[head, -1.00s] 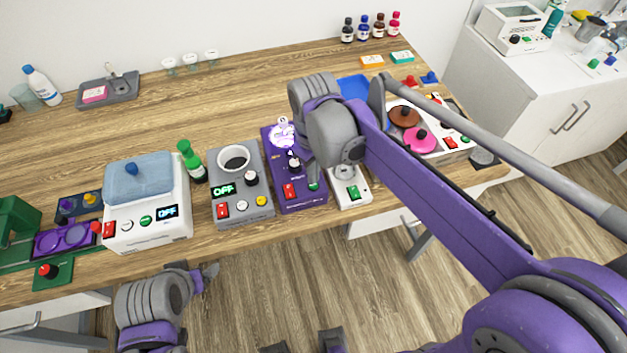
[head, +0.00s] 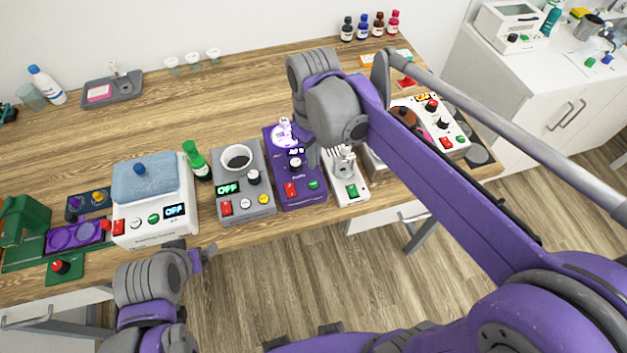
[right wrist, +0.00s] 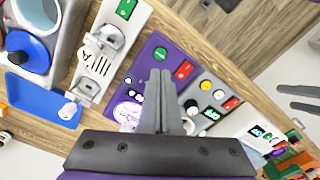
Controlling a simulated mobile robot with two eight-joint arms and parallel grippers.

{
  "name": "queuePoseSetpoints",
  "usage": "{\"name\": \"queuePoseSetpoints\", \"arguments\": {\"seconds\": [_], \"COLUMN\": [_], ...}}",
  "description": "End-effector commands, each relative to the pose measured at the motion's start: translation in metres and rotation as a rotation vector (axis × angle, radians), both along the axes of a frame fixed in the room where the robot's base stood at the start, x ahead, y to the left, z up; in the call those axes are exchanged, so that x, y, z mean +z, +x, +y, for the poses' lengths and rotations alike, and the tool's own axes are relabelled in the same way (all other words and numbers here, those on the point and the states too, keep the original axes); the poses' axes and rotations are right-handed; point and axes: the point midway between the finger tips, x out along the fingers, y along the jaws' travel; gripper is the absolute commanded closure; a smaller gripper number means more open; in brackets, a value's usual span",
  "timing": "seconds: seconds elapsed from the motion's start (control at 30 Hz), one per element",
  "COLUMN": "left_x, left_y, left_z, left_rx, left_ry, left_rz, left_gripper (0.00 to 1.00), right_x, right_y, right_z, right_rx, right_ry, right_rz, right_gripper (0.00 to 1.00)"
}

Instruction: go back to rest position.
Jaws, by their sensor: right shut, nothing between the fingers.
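My right gripper (head: 313,155) hangs from the purple arm that crosses the right half of the head view. It is over the purple device (head: 309,198) and beside the white device with a metal clamp (head: 352,192). In the right wrist view its fingers (right wrist: 161,74) are together with nothing between them, over the same purple device (right wrist: 160,50). My left gripper (head: 203,256) is low at the table's front edge, in front of the grey device; its fingers are hard to make out there. Two parted grey fingers (right wrist: 300,97) show at the right wrist view's right edge.
A white box with a blue lid (head: 152,213), a green-capped bottle (head: 197,163) and a grey device with a cup (head: 243,190) stand left of the right gripper. My right arm partly hides the plate device (head: 452,140). The wooden table's (head: 230,95) back middle is clear.

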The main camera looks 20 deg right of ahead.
Motion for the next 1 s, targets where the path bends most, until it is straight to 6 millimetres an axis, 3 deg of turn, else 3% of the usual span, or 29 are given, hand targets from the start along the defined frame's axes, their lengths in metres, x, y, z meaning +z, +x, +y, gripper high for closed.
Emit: {"name": "queuePoseSetpoints", "arguments": {"seconds": [0.4,0.57,0.8,1.0], "left_x": [-0.001,-0.001,-0.001,0.000], "left_y": [0.000,0.000,0.000,0.000], "left_z": [0.000,0.000,0.000,0.000], "left_rx": [0.000,0.000,0.000,0.000], "left_ry": [0.000,0.000,0.000,0.000], "left_rz": [0.000,0.000,0.001,0.000], "left_gripper": [0.15,0.15,0.15,0.15], "right_x": [-0.002,-0.014,-0.049,-0.071], "right_y": [-0.008,-0.039,-0.093,-0.116], "right_z": [-0.006,-0.025,-0.054,-0.064], "right_rx": [-0.032,-0.161,-0.408,-0.525], "right_ry": [0.004,0.028,0.091,0.132], "right_rz": [-0.027,-0.143,-0.368,-0.477], "right_gripper": [1.00,1.00,1.00,1.00]}}
